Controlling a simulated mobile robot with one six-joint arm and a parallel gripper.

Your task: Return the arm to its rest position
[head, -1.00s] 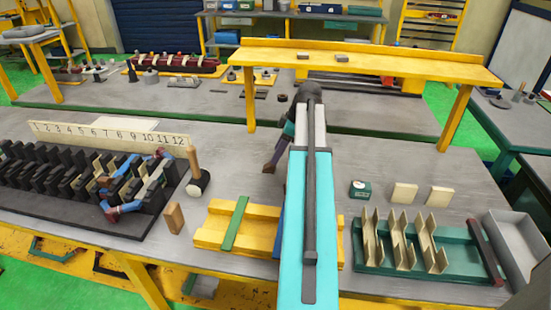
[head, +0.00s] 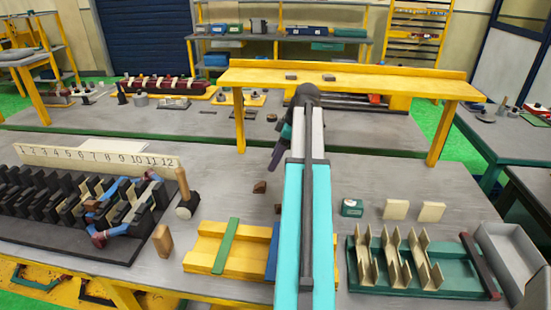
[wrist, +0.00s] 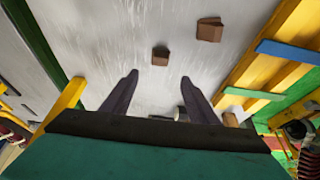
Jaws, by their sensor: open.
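My gripper (wrist: 160,88) is open in the wrist view, its two dark fingers apart with nothing between them, above the grey bench top (wrist: 130,40). In the head view my gripper (head: 276,160) shows as a dark finger pointing down beside my turquoise arm, which hides part of it. Two small brown blocks lie on the bench: one block (head: 259,187) and another block (head: 278,209), which is partly hidden by my arm. The wrist view also shows a brown block (wrist: 160,56) and a larger-looking block (wrist: 209,30), both clear of the fingers.
A yellow raised shelf (head: 340,80) stands behind my arm. The slotted stator block (head: 60,200) is farther left. A green rack (head: 440,278) and grey bin (head: 515,255) stand right.

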